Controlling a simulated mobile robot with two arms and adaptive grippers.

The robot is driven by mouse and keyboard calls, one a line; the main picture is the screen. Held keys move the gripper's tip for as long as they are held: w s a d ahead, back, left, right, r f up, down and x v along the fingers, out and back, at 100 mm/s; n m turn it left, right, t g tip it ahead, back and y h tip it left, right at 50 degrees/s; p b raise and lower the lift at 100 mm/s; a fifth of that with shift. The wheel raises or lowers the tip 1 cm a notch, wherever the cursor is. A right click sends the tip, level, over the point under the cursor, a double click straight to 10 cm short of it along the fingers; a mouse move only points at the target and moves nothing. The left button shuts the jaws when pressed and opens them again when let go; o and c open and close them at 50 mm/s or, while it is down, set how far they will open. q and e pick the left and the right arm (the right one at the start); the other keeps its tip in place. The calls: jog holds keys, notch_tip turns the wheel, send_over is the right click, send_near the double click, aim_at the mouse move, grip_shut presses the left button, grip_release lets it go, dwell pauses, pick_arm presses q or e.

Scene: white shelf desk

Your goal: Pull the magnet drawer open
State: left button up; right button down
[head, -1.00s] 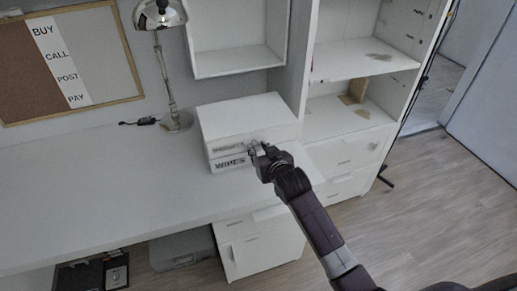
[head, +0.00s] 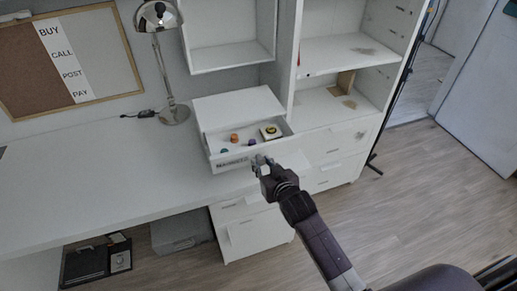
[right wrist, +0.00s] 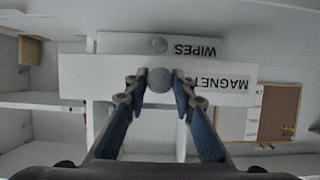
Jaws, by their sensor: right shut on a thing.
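The magnet drawer (head: 228,164), labelled "MAGNETS", is the upper drawer of a small white box unit (head: 238,104) on the desk. It stands well out, its inside showing. In the right wrist view, which is upside down, the gripper's fingers (right wrist: 158,82) are closed around the round grey knob (right wrist: 160,79) beside the "MAGNET" lettering. My left gripper is not in view.
Inside the drawer lie several small coloured pieces, including an orange one (head: 234,138), and a pale block with a dark and yellow round top (head: 271,131). A metal lamp (head: 172,75) stands left of the unit.

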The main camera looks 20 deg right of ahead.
jog(key=shift+s, duration=0.55)
jog(key=shift+w, duration=0.15)
jog(key=c, duration=1.9)
grip_release()
jog(key=shift+o, duration=1.4)
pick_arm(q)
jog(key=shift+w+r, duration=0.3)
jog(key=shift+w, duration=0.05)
pick_arm(e)
jog(key=v, duration=1.2)
